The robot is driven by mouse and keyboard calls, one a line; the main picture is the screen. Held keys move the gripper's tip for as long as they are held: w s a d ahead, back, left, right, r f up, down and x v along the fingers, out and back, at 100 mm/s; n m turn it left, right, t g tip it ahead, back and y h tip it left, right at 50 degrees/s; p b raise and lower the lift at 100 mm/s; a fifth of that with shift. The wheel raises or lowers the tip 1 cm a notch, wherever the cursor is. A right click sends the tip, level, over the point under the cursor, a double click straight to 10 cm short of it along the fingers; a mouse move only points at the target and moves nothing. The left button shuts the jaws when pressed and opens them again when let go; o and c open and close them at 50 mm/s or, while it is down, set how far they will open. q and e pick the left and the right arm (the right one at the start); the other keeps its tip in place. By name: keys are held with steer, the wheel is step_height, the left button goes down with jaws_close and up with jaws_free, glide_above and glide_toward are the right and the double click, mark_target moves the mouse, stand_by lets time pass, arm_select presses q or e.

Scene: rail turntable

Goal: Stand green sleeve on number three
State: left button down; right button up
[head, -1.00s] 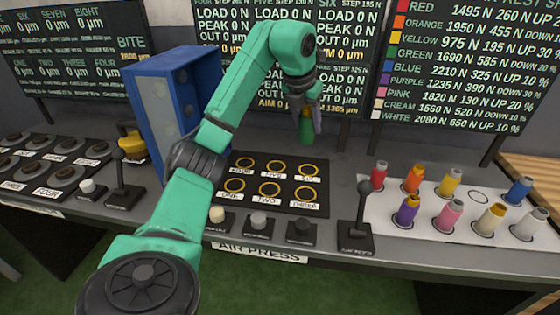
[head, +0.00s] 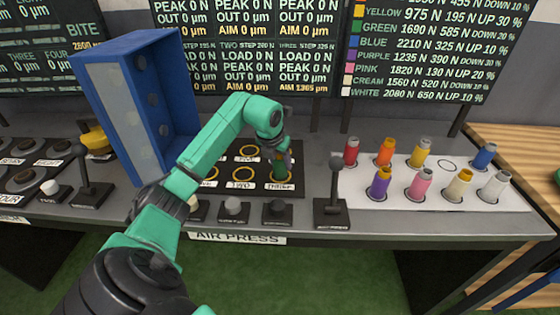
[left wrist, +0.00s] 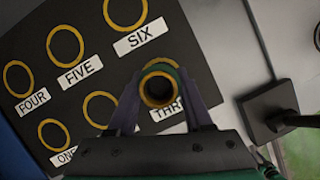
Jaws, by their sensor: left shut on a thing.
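The green sleeve (head: 279,172) is upright in my left gripper (head: 280,158), over the number three spot of the black pad (head: 225,180). In the left wrist view the sleeve (left wrist: 160,86) shows end-on between the two fingers, with a yellow-brown rim. The three label (head: 279,187) shows just in front of the sleeve and is partly covered in the wrist view. The ring of spot three is mostly hidden; I cannot tell whether the sleeve's bottom touches the pad. My right gripper is out of view.
A blue open box frame (head: 165,105) stands left of my arm. A lever (head: 333,195) and small press buttons (head: 233,208) line the front edge. A white tray (head: 345,192) with several coloured sleeves lies at right. Rings one, two and four to six look empty where visible.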

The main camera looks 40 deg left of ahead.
arm_select(q)
steer(key=shift+f, duration=0.1)
steer(key=shift+c, duration=1.5)
jaws_free()
steer(key=shift+s+r, duration=0.1)
steer(key=shift+r, duration=0.35)
steer(key=v, duration=1.1)
steer(key=shift+r+b, duration=0.2)
steer(key=shift+b, duration=0.15)
